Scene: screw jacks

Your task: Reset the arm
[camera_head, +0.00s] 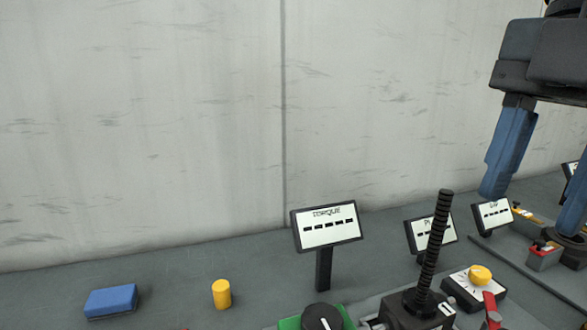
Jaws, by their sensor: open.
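My gripper (532,208) is at the upper right, pointing down, with its two blue fingers spread apart and nothing visible between them. The right finger is partly cut off by the picture edge. A screw jack with a black threaded rod (435,245) stands upright at the lower right, left of my gripper. Its dark base (416,308) bears the number 1 and is cut off by the bottom edge. My gripper is apart from this jack.
A TORQUE display (327,238) stands in the middle, with smaller displays to its right. A blue block (111,301) and a yellow cylinder (221,294) sit on the grey bench at left. A yellow knob (480,274) and red-topped part (544,256) lie near the jack. A concrete wall rises behind.

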